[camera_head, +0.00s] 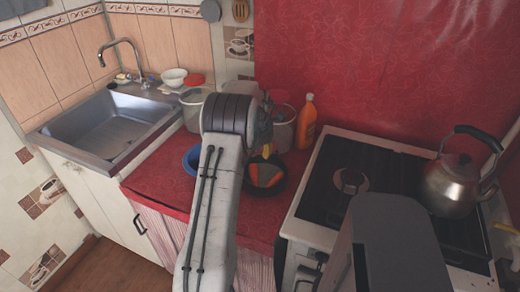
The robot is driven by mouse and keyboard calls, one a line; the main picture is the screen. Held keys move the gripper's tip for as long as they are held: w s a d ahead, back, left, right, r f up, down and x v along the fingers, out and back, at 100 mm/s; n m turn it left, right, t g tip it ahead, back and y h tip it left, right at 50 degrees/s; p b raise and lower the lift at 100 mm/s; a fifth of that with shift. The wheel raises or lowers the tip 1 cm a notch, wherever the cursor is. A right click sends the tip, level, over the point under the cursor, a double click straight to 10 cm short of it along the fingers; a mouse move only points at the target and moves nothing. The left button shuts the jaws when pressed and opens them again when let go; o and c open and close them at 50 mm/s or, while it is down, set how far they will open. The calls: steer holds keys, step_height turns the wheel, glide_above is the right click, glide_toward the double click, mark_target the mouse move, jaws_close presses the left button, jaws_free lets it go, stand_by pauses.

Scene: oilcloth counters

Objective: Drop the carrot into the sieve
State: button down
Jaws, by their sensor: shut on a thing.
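My gripper (265,128) is partly hidden behind my arm, over the red counter, pointing down. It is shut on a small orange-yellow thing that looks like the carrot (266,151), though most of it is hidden. Just below is a dark round pan or dish (281,185) with orange pieces (265,176) in it. I cannot tell whether the held thing touches them. A blue bowl-like rim (191,160) shows left of my arm and may be the sieve; my arm hides much of it.
An orange bottle (306,122) and a clear pot (283,130) stand behind the dish. The stove (330,185) with a kettle (458,182) is at right. A metal sink (110,125) is at left, with a white bowl (174,77) and a clear container (192,108) near it.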

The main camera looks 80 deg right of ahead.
step_height(320, 180, down, 2)
steer(key=shift+f+b, duration=0.15)
steer(key=shift+b, duration=0.4)
steer(key=c, duration=0.9)
jaws_free()
steer(key=v, duration=1.2)
